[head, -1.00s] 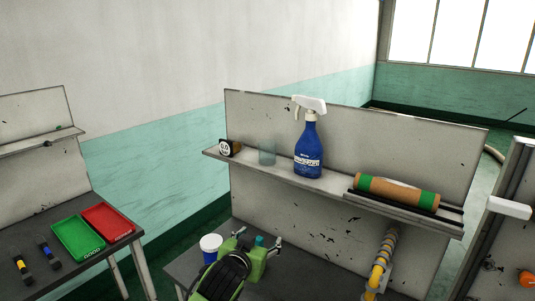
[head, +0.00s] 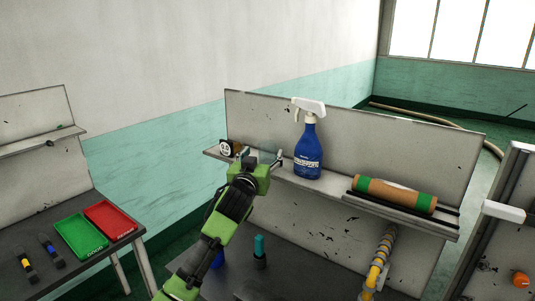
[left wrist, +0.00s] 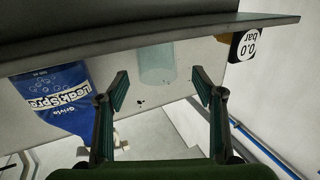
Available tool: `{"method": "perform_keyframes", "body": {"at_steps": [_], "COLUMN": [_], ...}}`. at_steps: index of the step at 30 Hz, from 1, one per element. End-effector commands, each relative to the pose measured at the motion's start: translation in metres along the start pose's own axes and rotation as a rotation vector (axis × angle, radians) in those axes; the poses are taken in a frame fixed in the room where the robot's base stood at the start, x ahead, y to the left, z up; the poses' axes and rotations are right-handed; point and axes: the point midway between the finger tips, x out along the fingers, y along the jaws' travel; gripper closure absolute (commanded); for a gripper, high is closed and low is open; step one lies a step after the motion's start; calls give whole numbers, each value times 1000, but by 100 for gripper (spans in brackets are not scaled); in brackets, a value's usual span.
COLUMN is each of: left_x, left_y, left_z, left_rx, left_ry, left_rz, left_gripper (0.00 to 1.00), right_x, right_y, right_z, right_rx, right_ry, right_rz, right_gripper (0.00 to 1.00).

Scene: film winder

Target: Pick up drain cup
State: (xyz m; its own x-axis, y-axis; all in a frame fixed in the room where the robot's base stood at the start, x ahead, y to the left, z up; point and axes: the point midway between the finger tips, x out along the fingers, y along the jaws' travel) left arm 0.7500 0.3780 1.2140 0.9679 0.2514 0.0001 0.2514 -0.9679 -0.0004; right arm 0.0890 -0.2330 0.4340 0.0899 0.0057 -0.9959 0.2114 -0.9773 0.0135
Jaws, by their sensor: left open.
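The drain cup looks to be the clear, pale teal cup on the wall shelf. It shows in the left wrist view (left wrist: 157,63), upside down in the picture and ahead of the fingers. In the head view it is largely hidden by my left gripper (head: 261,158), which is raised at the shelf front. In the left wrist view my left gripper (left wrist: 158,90) is open, with its two fingers spread to either side of the cup's line. The cup appears beyond the fingertips, not gripped. My right gripper is not in view.
On the shelf (head: 325,187), a blue spray bottle (head: 308,153) stands right of the cup and a small black gauge (head: 226,148) left of it. A brown roll with green ends (head: 396,194) lies farther right. A teal-topped item (head: 259,250) stands on the bench below.

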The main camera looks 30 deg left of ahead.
Motion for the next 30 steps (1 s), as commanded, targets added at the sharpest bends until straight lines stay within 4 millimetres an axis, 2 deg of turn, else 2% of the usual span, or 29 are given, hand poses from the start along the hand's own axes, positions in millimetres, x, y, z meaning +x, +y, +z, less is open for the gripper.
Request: {"method": "perform_keyframes", "body": {"at_steps": [5,9,15,24,25,29,30], "left_x": [12,31,50,53,53,53,53], "left_y": [2,4,5,5,5,4,4], "left_z": [-1,0,2,4,4,4,4], "left_rx": [-1,-1,-1,-1,-1,-1,-1], "left_ry": [-2,-3,-1,0,0,0,-1], "left_rz": [0,0,0,1,1,1,1], "left_gripper": [38,38,38,38,43,77,80], "right_x": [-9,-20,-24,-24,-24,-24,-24], "right_y": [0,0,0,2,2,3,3], "right_z": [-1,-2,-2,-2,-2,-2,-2], "right_rx": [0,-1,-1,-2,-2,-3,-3], "right_ry": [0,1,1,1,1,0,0], "right_rz": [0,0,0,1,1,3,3], "right_gripper": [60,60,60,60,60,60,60]}}
